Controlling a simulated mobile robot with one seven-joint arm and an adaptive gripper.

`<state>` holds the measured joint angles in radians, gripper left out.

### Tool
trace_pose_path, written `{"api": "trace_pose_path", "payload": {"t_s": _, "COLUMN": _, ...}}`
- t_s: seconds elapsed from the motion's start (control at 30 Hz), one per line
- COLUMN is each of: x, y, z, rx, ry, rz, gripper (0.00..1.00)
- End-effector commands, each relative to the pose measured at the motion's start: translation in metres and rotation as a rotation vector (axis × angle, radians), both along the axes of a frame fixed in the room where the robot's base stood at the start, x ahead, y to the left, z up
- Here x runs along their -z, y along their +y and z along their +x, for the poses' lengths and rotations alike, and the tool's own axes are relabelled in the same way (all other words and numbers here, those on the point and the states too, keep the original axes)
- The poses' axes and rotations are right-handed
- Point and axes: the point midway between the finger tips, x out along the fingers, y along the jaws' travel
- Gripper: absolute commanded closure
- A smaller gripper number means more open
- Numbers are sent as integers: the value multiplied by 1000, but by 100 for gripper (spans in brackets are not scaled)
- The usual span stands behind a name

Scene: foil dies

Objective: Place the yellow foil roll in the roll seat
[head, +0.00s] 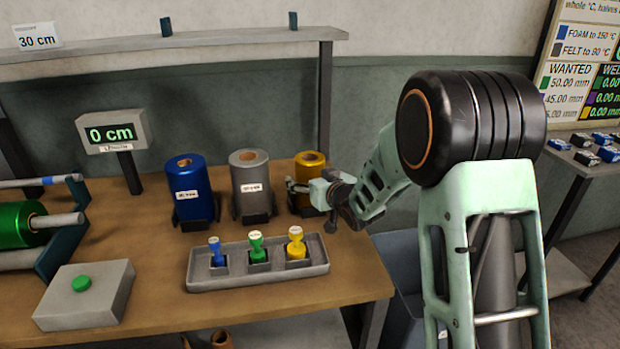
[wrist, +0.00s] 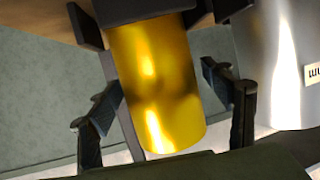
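The yellow foil roll (head: 308,162) stands upright in a dark holder at the right end of a row of rolls on the bench. It also shows in the wrist view (wrist: 155,90), between my fingers. My gripper (head: 302,188) is at the roll, its fingers open on either side of it. In the wrist view the fingers (wrist: 162,85) lie close to both sides; a small gap seems to show at the right one. At the far left, a roller stand (head: 62,230) holds a green roll (head: 18,222); I cannot tell whether this is the roll seat.
Blue (head: 186,190) and silver (head: 250,180) rolls stand left of the yellow one. A grey tray (head: 260,281) with three stamps lies in front. A box with a green button (head: 82,283) and a "0 cm" display (head: 110,133) stand left. A shelf (head: 180,52) runs above.

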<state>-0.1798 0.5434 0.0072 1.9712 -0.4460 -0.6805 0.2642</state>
Motion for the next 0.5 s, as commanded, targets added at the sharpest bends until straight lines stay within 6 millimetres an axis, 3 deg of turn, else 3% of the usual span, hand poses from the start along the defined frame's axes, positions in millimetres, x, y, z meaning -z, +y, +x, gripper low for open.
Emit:
{"api": "trace_pose_path", "payload": {"t_s": 0.3, "x": -6, "y": 0, "z": -1, "rx": 0, "ry": 0, "rz": 0, "gripper": 27}}
{"api": "trace_pose_path", "payload": {"t_s": 0.5, "x": -14, "y": -16, "z": -29, "rx": 2, "ry": 0, "rz": 0, "gripper": 27}}
